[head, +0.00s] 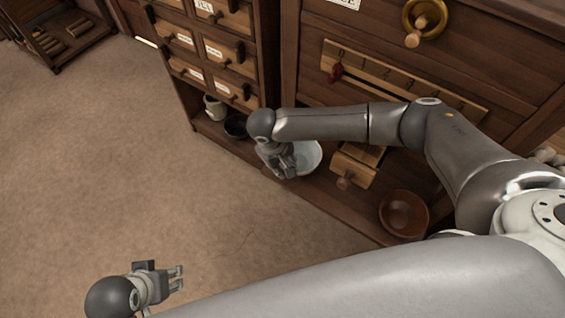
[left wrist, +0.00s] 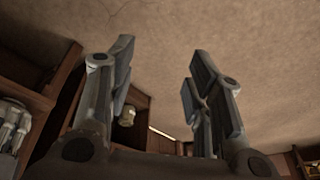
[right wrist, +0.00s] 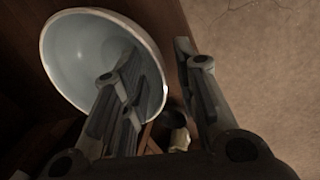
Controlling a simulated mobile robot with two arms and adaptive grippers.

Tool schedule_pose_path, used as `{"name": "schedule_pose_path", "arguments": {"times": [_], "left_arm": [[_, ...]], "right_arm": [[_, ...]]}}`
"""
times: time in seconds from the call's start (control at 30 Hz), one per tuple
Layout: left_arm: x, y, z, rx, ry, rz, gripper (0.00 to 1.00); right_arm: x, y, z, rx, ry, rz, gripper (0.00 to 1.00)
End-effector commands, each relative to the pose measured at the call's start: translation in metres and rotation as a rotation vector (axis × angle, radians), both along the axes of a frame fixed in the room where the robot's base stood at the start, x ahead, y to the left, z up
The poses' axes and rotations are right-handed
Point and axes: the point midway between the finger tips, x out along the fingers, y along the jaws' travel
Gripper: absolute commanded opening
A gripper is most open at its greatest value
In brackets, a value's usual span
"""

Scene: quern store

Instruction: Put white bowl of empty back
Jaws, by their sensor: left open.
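The white bowl (head: 307,157) sits on the low wooden shelf at the foot of the cabinet, partly hidden by my right gripper. My right gripper (head: 284,168) is at the bowl's left side. In the right wrist view the bowl (right wrist: 88,50) shows its pale, empty inside. One finger of the right gripper (right wrist: 160,68) overlaps the bowl's inside and the other is outside its rim, with a gap between them. Whether either finger touches the bowl is unclear. My left gripper (head: 178,279) is open and empty, above the carpet at lower left; it also shows in the left wrist view (left wrist: 160,78).
A brown bowl (head: 404,214) and a wooden box (head: 355,165) stand to the right on the shelf. A dark bowl (head: 236,126) and a pale pot (head: 214,107) stand to the left. Drawers rise above. The carpet at left is clear.

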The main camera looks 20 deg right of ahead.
Motion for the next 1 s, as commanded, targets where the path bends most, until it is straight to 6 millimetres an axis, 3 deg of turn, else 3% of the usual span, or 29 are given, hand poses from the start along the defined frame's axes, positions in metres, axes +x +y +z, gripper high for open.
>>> {"name": "schedule_pose_path", "arguments": {"times": [0.43, 1.0], "left_arm": [[0.002, -0.001, 0.001, -0.002, -0.006, 0.000, 0.47], [0.008, -0.003, -0.088, 0.001, 0.048, -0.008, 0.47]], "right_arm": [[-0.001, 0.001, 0.011, 0.001, 0.000, 0.000, 0.30], [-0.008, 0.019, 0.091, 0.001, -0.002, 0.001, 0.30]]}}
